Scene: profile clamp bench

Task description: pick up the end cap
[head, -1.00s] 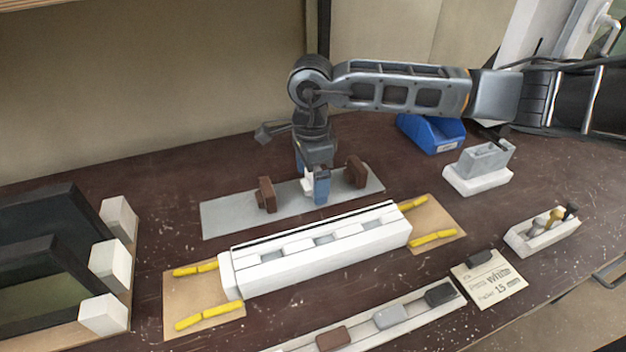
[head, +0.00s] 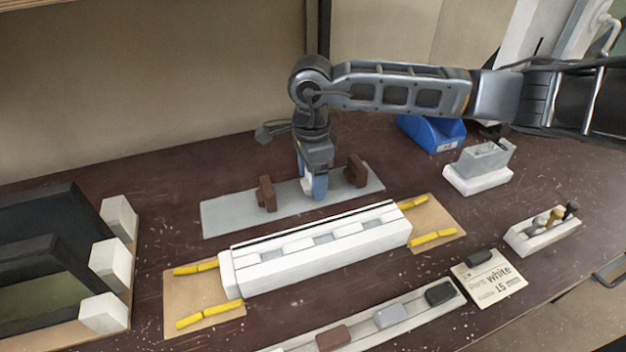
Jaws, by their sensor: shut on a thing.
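My gripper (head: 312,186) points down over the grey plate (head: 232,213) at the back middle of the bench. Its two blue fingers are shut on a small white piece (head: 308,185), which I take to be the end cap. The fingers hide much of the piece. It lies between two brown blocks, the left one (head: 267,194) and the right one (head: 357,170), apart from both. I cannot tell clearly whether it is clear of the plate.
A long white profile (head: 320,255) lies in front, with yellow strips (head: 209,314) at its ends. A rail (head: 363,328) with brown, grey and black pieces is nearer. A card (head: 490,277) reads "white" and "15". A blue bin (head: 431,134) stands at back right; dark panels (head: 45,262) at left.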

